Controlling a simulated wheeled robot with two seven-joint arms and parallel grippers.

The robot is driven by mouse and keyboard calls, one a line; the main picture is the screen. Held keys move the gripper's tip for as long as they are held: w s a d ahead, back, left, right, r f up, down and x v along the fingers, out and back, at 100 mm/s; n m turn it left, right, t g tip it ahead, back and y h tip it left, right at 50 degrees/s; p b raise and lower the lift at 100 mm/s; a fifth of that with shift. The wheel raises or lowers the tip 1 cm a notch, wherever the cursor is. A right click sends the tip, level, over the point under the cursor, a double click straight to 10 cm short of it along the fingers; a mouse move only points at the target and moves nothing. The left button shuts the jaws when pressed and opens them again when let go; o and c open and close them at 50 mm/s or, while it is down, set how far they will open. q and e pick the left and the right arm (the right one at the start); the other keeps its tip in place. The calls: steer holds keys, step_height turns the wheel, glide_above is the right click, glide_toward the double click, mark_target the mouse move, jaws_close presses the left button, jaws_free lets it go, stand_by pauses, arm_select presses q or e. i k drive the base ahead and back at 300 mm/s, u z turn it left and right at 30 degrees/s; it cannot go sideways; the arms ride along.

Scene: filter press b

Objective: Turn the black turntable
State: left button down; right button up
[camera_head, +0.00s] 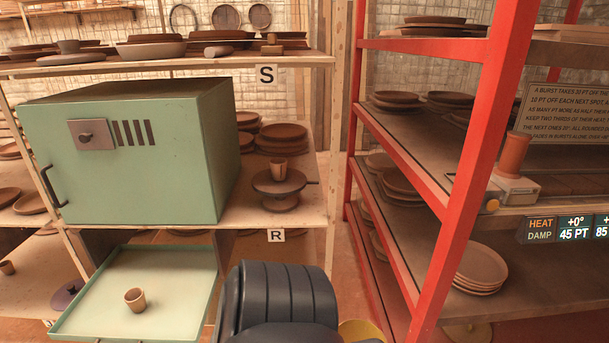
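A dark turntable (265,184) stands on the wooden shelf right of the green kiln-like box. It has a round top on a footed base, and a short peg sticks out at its right side. A small brown cup (279,169) stands upright on top of it. A second dark, low round piece (68,293) with a raised middle sits at the lower left, partly hidden by the green tray; I cannot tell what it is. Neither of my grippers shows; a dark ribbed part, seemingly of my own arm, fills the bottom middle, apart from the turntable in the picture.
The green box (140,160) stands close left of the turntable, with stacked brown plates (284,136) behind it. A green tray (190,262) below holds another cup (135,299). A red rack (458,190) with plates stands at right. A shelf post (333,150) rises right of the turntable.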

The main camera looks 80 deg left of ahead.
mark_target(263, 181)
steer(key=u, duration=0.8)
steer(key=i, duration=0.8)
steer(key=u, duration=1)
